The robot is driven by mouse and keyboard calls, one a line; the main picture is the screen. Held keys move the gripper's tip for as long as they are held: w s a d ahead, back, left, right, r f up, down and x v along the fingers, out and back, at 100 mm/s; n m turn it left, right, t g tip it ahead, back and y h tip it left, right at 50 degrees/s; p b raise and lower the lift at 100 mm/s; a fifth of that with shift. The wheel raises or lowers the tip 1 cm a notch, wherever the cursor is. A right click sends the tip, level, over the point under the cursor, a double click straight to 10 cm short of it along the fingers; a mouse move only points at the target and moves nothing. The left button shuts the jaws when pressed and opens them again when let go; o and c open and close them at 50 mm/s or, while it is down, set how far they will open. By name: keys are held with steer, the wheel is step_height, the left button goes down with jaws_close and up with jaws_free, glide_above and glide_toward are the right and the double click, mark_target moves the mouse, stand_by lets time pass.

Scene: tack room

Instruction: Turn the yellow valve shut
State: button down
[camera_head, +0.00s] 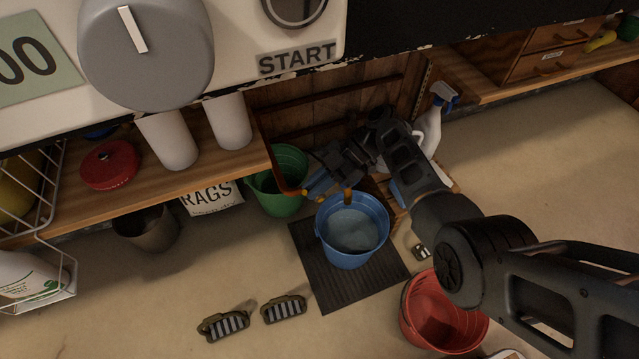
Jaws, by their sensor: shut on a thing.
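A copper-coloured pipe (277,172) comes down beside the green bucket and bends toward the right at its foot. Its short brown spout (348,196) points down over a blue bucket (352,236) that holds water. My gripper (322,178) is at the pipe's lower run, just above and left of the blue bucket. It is shut on the yellow valve there. The valve is small and mostly hidden by my fingers; only a little yellow-orange shows, and a blue part lies beside it. I cannot tell the valve's angle or whether water flows.
The blue bucket stands on a black ribbed mat (330,292). A green bucket (278,190) is close left, a red bucket (436,312) front right. A spray bottle (432,125) stands behind my arm. Two brushes (224,325) lie on the floor. A wooden shelf (225,178) overhangs the left side.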

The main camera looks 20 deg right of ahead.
steer(key=c, duration=1.1)
jaws_free()
steer(key=shift+c, duration=0.2)
steer(key=p+v, duration=0.1)
steer(key=v, duration=0.6)
steer(key=shift+d+r+p, duration=0.15)
steer(key=shift+d+p, duration=0.2)
steer(key=shift+p, duration=0.05)
